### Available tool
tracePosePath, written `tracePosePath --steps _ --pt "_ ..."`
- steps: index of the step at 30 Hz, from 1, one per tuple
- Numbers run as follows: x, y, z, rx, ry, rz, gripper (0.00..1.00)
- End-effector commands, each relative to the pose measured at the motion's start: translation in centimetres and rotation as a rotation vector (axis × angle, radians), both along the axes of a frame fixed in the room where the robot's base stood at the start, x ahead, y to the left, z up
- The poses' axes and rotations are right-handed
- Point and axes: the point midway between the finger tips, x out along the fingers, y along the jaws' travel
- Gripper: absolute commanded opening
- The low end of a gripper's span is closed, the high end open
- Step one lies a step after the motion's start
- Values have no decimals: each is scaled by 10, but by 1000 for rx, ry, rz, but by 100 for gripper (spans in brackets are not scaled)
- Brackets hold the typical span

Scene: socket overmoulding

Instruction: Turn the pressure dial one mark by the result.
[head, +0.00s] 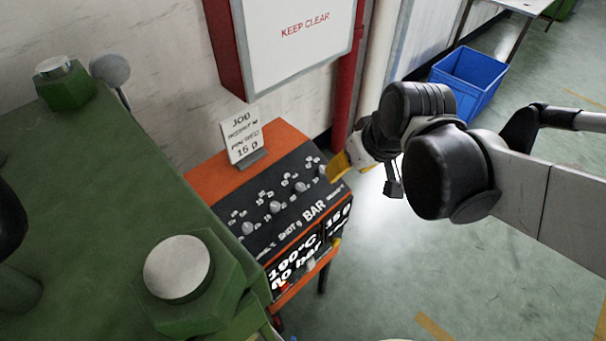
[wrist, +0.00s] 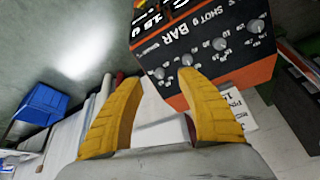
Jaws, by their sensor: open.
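The control box (head: 262,180) has a sloping black panel with a row of several grey knobs. The knob in line with the BAR label, the pressure dial (head: 301,187), is second from the right; it also shows in the wrist view (wrist: 187,60). My gripper (head: 338,168) is open, its yellow fingers beside the panel's right end, near the rightmost knob (head: 323,170). In the wrist view the open fingers (wrist: 160,78) point toward the panel with nothing between them. I cannot tell whether they touch it. The dial's pointer is too small to read.
A display (head: 292,265) reads 190°C above a partly unclear bar value. A job card (head: 242,138) stands on the box. Green machinery with a large bolt (head: 178,268) crowds the left. A red-edged KEEP CLEAR board (head: 300,40) hangs behind. A blue crate (head: 468,80) stands on open floor.

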Motion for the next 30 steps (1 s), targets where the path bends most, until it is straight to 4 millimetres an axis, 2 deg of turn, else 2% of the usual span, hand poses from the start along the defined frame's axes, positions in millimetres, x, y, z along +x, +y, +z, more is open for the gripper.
tracePosePath --steps 1,4,9,14,24,30 --pt "6 15 -5 0 12 42 45" --pt "13 40 -17 -2 37 123 45" --pt "18 66 -31 -3 61 207 45" --pt "20 74 -42 -3 67 226 45" --pt "36 91 -102 -3 67 224 45" --pt "44 100 -128 -3 66 224 45"
